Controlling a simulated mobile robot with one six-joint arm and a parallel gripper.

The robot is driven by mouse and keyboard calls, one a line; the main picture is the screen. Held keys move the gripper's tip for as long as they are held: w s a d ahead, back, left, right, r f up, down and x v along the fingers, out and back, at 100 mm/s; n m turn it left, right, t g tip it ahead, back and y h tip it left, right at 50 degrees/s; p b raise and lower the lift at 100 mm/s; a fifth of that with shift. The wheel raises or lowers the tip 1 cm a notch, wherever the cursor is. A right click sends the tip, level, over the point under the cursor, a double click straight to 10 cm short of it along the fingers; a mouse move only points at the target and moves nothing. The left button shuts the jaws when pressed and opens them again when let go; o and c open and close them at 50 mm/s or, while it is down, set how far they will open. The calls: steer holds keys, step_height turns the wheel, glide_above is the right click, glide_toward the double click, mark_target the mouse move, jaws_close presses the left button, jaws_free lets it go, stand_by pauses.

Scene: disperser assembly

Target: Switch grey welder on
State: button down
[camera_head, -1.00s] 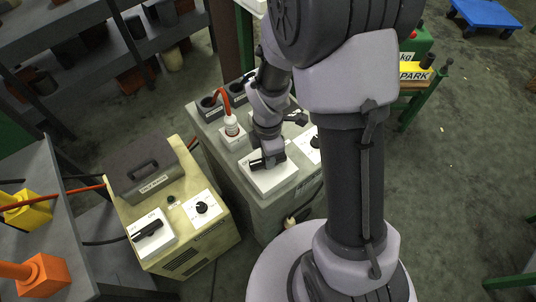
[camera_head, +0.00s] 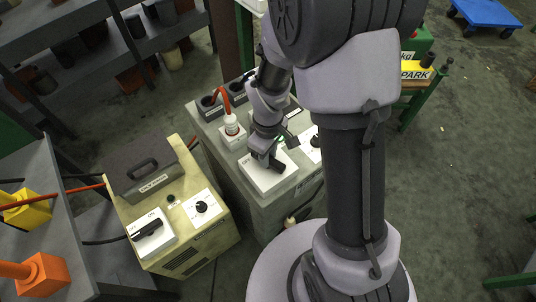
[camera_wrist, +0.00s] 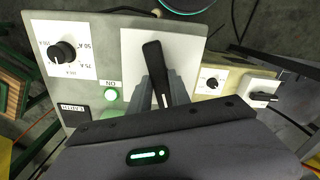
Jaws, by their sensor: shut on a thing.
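The grey welder (camera_head: 262,215) stands in the middle of the head view. Its white switch plate (camera_head: 258,182) is on the top near the front, and the plate also shows in the wrist view (camera_wrist: 133,45). My gripper (camera_head: 272,165) is down at this plate, with its fingers (camera_wrist: 168,92) on either side of the black switch handle (camera_wrist: 154,62), shut on it. The plate's markings are mostly hidden. Beside the plate, a round lamp (camera_wrist: 111,95) near an "ON" label glows green-white. A black dial (camera_wrist: 62,52) sits on its own white plate.
A yellowish welder (camera_head: 190,240) stands to the left, with its own black switch (camera_head: 148,229) and dial (camera_head: 201,207). A red-and-white plug (camera_head: 231,124) with an orange cable stands on the grey welder close to my gripper. A dark bench (camera_head: 75,235) is at far left.

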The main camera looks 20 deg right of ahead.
steer(key=shift+m, duration=2)
steer(key=c, duration=1.2)
jaws_free()
step_height(320, 180, up, 17)
steer(key=p, duration=0.7)
steer(key=shift+r, duration=0.2)
